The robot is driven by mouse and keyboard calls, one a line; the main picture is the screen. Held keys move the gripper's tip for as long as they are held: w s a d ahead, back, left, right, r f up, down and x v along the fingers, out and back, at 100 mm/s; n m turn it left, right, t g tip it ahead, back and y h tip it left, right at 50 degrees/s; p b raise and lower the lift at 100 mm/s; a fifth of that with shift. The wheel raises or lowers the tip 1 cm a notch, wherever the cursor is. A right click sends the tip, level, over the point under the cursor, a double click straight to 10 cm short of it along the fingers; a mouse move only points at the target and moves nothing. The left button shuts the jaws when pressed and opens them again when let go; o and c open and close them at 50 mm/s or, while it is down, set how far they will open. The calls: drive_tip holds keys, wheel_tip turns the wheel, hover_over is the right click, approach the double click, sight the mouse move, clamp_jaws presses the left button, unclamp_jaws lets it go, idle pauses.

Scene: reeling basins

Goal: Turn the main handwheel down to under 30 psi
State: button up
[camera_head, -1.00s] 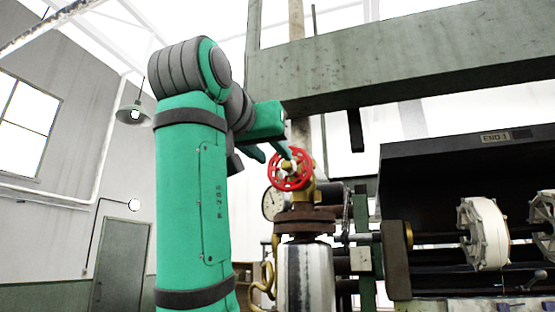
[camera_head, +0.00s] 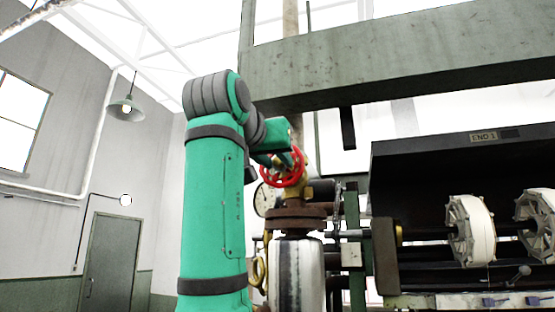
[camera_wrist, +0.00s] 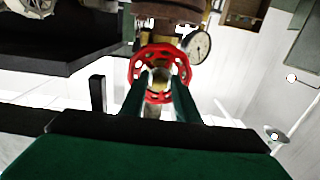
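The red main handwheel (camera_head: 283,182) sits on a brass valve above a rusty flange, just right of my arm in the head view. In the wrist view the handwheel (camera_wrist: 136,64) is straight ahead. My gripper (camera_wrist: 160,82) has its two fingers apart, with the wheel's hub showing between them. The fingertips overlap the wheel in both views; I cannot tell whether they touch it. A round white pressure gauge (camera_head: 262,200) is partly hidden behind my arm and the valve. It also shows in the wrist view (camera_wrist: 198,46); its reading is too small to tell.
A thick green beam (camera_head: 400,62) crosses above the valve. A dark hooded machine (camera_head: 430,165) with white reels (camera_head: 472,230) stands to the right. A pale cylinder (camera_head: 297,275) stands under the flange. The wall and door (camera_head: 108,262) are on the left.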

drive_tip(key=c, duration=0.5)
drive_tip(key=m, duration=0.4)
drive_tip(key=shift+m, duration=0.4)
drive_tip(key=shift+c, duration=0.2)
drive_tip(key=m, duration=0.3)
drive_tip(key=shift+m, duration=0.4)
drive_tip(key=m, duration=0.9)
drive_tip(key=shift+m, duration=0.4)
drive_tip(key=m, duration=0.4)
drive_tip(key=shift+m, duration=0.4)
drive_tip(key=m, duration=0.5)
drive_tip(key=shift+m, duration=0.3)
